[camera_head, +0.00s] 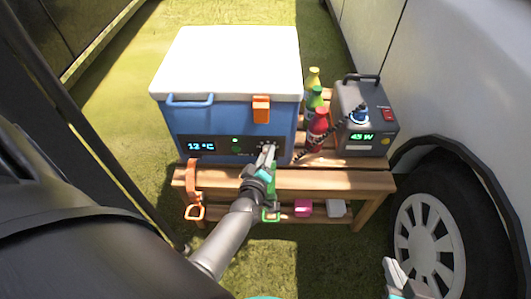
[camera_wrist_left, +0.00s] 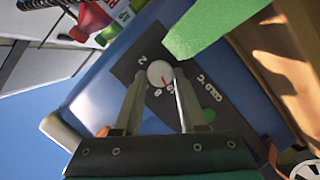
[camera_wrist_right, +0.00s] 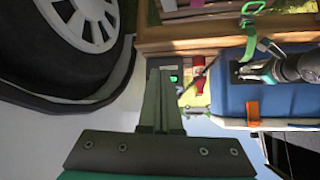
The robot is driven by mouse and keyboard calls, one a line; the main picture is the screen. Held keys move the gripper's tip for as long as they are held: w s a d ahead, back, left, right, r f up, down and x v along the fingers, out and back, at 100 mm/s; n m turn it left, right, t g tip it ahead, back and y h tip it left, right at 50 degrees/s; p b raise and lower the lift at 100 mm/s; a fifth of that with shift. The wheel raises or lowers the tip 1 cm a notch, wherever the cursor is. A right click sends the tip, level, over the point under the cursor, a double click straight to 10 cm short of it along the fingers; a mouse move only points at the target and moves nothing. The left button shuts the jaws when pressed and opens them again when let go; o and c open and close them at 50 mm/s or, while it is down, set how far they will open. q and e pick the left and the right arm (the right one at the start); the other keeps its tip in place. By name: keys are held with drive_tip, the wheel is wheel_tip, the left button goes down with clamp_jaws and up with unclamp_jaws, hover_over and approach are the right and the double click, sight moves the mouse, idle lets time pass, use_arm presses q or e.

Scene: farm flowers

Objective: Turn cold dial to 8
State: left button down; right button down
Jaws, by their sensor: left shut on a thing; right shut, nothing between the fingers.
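The blue cooler (camera_head: 230,118) with a white lid stands on a wooden bench. Its dark front panel (camera_head: 222,146) has a blue display (camera_head: 201,147) that seems to read 12 °C. In the head view the gripper mostly hides the dial. My right gripper (camera_head: 392,268) is shut and empty, low at the right.
Red, green and yellow bottles (camera_head: 317,127) stand right of the cooler, beside a grey power box (camera_head: 365,120) reading about 45 W. Orange (camera_head: 193,200) and green straps hang at the bench (camera_head: 330,181). A vehicle wheel (camera_head: 440,230) is at the right.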

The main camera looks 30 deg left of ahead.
drive_tip(key=s+d+g+h+p, duration=0.2)
drive_tip(key=s+d+g+p, duration=0.1)
drive_tip(key=s+d+g, duration=0.25)
use_arm(q)
drive_tip(key=shift+w+d+r+m+g+y+p, duration=0.1)
drive_tip(key=shift+m+g+y+p, duration=0.25)
drive_tip(key=shift+m, duration=0.5)
drive_tip(key=shift+s+d+f+m+g+y+p, duration=0.1)
drive_tip(key=shift+m+g+y+p, duration=0.15)
drive_tip(key=shift+m+p, duration=0.4)
drive_tip(key=shift+w+d+r+m+g+y+p, duration=0.1)
drive_tip(key=shift+m+g+y+p, duration=0.15)
drive_tip(key=shift+m, duration=0.75)
use_arm(e)
drive_tip(key=shift+m+h, duration=0.3)
drive_tip(key=shift+w+f, duration=0.15)
drive_tip(key=shift+f, duration=1.35)
drive_tip(key=shift+w+f, duration=0.1)
drive_tip(key=shift+f, duration=1.35)
use_arm(q)
drive_tip(key=shift+c, duration=2.3)
unclamp_jaws()
drive_tip(key=shift+a, duration=0.1)
